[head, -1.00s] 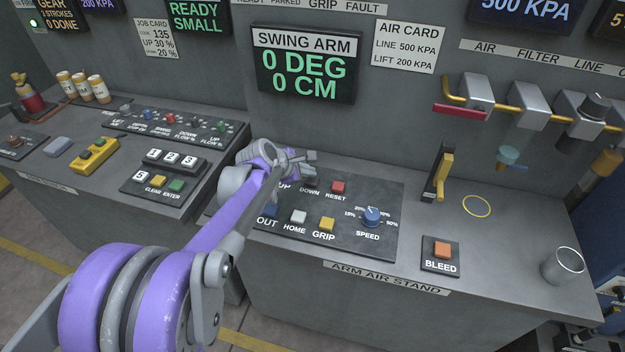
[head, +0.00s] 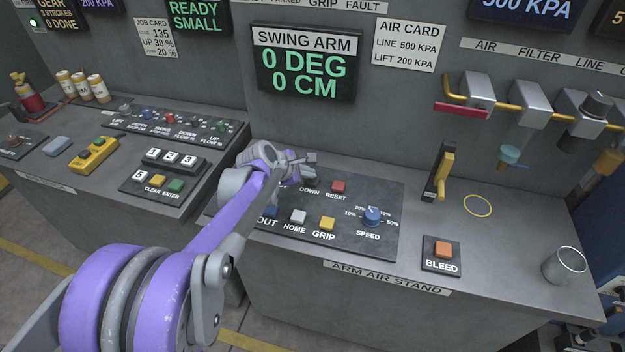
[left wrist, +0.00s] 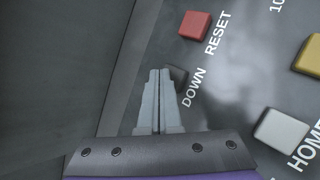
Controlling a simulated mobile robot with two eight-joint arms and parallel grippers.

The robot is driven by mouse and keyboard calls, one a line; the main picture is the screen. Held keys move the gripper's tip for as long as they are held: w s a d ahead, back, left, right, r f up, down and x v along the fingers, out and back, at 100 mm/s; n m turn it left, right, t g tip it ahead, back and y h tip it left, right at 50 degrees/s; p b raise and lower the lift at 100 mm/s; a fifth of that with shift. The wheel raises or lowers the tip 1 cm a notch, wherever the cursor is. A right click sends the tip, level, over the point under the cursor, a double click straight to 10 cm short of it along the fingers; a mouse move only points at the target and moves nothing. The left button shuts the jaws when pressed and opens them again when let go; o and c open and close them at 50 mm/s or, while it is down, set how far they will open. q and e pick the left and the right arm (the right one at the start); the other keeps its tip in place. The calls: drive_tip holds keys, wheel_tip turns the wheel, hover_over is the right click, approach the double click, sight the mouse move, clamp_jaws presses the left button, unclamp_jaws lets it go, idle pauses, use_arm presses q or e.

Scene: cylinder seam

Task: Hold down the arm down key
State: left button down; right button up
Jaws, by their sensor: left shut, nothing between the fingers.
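The dark DOWN key (head: 311,180) is on the arm control panel, behind its white label and partly hidden by my left gripper (head: 309,163). In the left wrist view, the two fingers of my left gripper (left wrist: 160,72) are shut together with nothing between them. Their tips overlap the left side of the DOWN key (left wrist: 179,76). I cannot tell whether they touch it or whether it is pressed. The SWING ARM display (head: 305,75) reads 0 DEG and 0 CM. My right gripper is not in view.
The red RESET key (head: 338,187) is just right of the DOWN key. The white HOME key (head: 298,216), yellow GRIP key (head: 327,223) and blue SPEED knob (head: 372,215) are nearer the front. A lever (head: 443,173) stands upright farther right.

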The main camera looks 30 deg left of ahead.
sight(309, 181)
use_arm(q)
drive_tip(key=shift+f+b, duration=0.3)
drive_tip(key=shift+f, duration=0.2)
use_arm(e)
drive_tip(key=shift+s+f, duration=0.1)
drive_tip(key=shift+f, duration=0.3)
use_arm(q)
drive_tip(key=shift+r, duration=0.1)
idle(5.2)
drive_tip(key=shift+r+p, duration=0.55)
drive_tip(key=shift+r, duration=0.25)
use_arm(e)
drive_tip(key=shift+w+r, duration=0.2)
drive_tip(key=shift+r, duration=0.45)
use_arm(q)
drive_tip(key=shift+r+p, duration=1.45)
drive_tip(key=shift+r, duration=1.15)
drive_tip(key=shift+w, duration=0.1)
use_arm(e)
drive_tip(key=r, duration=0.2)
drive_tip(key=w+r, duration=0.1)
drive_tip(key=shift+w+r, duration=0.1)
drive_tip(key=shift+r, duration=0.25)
